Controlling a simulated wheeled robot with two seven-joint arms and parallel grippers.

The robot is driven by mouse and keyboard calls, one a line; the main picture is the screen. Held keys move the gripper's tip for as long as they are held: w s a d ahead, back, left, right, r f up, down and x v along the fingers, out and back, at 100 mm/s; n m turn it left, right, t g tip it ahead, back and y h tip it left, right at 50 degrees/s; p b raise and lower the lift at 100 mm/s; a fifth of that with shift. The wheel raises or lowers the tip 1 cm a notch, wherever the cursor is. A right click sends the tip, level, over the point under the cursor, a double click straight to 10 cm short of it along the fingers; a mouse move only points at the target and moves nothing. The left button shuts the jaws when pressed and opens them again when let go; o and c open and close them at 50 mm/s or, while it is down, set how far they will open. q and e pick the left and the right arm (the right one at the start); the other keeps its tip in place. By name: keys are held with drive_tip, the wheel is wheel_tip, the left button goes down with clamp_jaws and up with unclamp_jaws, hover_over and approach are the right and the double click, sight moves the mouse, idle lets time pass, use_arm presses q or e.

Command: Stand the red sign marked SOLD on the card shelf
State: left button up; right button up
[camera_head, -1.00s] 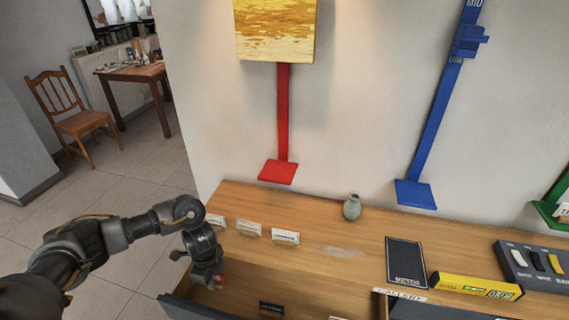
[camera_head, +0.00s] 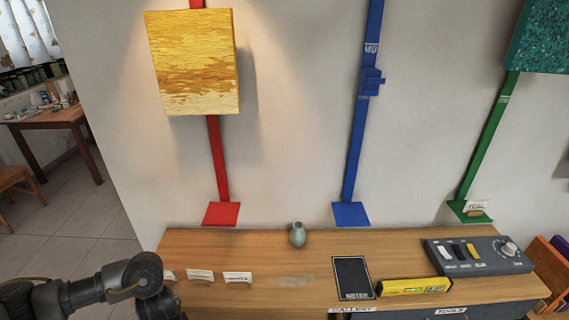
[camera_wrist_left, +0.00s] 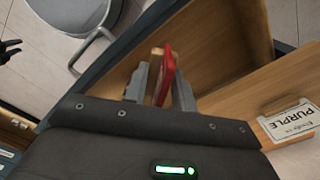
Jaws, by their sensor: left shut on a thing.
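My left gripper (camera_wrist_left: 160,88) is shut on a thin red sign (camera_wrist_left: 166,72), seen nearly edge-on in the left wrist view with a wooden piece beside it. Its lettering cannot be read. In the head view my left arm comes in at the lower left, and the fingers and sign are out of sight below the frame. Small shelves end the coloured wall strips: red (camera_head: 221,213), blue (camera_head: 350,214) and green (camera_head: 468,211). I cannot tell which is the card shelf.
The wooden counter (camera_head: 270,260) carries several white cards (camera_head: 237,277), a small vase (camera_head: 297,234), a dark METER panel (camera_head: 353,278), a yellow level (camera_head: 413,287) and a switch box (camera_head: 475,255). A yellow painting (camera_head: 193,62) hangs above.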

use_arm(q)
drive_tip(key=s+d+r+n+b, duration=0.25)
drive_tip(key=d+r+n, duration=0.25)
drive_tip(key=d+r, duration=0.3)
drive_tip(key=w+a+r+b, duration=0.2)
drive_tip(key=w+r+b, duration=0.2)
drive_tip(key=w+r, duration=0.3)
wheel_tip(320, 180, up, 3)
drive_tip(key=shift+r+m, duration=0.15)
drive_tip(key=shift+m, duration=0.25)
drive_tip(key=shift+w+a, duration=0.1)
drive_tip(key=shift+a, duration=0.05)
